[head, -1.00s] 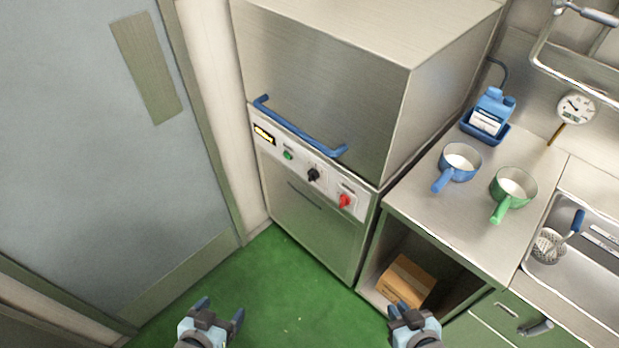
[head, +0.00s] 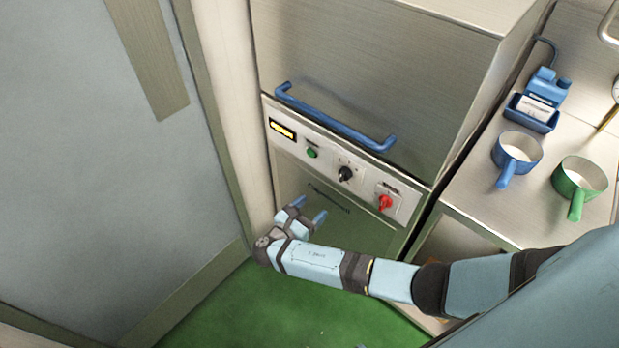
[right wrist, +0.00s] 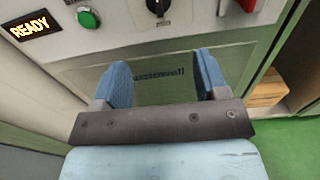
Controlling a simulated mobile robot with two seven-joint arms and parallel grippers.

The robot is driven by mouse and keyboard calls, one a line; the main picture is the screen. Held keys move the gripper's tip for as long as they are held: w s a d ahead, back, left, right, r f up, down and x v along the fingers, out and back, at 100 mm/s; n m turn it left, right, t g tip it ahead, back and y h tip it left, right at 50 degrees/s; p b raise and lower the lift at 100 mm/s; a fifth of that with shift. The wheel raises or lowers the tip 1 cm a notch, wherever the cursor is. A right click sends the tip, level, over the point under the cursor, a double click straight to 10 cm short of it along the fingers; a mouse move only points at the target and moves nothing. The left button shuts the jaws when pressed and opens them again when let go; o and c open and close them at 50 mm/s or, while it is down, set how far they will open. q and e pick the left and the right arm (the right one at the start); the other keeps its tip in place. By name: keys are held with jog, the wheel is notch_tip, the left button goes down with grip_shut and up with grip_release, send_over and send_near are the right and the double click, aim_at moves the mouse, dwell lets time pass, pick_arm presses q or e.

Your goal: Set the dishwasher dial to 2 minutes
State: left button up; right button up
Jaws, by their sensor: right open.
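The dishwasher (head: 350,95) is a steel box with a blue bar handle (head: 335,120) and a pale control panel. On the panel, the black dial (head: 345,174) sits between a green button (head: 312,152) and a red switch (head: 385,202). The dial also shows at the top edge of the right wrist view (right wrist: 157,6), partly cut off; its setting is too small to read. My right gripper (head: 310,208) is open and empty, below the panel and in front of the lower steel front. In the right wrist view its blue fingers (right wrist: 164,82) are apart. My left gripper is not in view.
A display reading READY (right wrist: 30,25) is left of the green button. A grey door (head: 80,150) stands at left. Green floor (head: 290,310) is open below.

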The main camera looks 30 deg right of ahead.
aim_at(340, 179)
jog(key=x, duration=0.9)
jog(key=r+x, duration=0.1)
jog(key=x, duration=0.4)
jog(key=shift+c, duration=0.2)
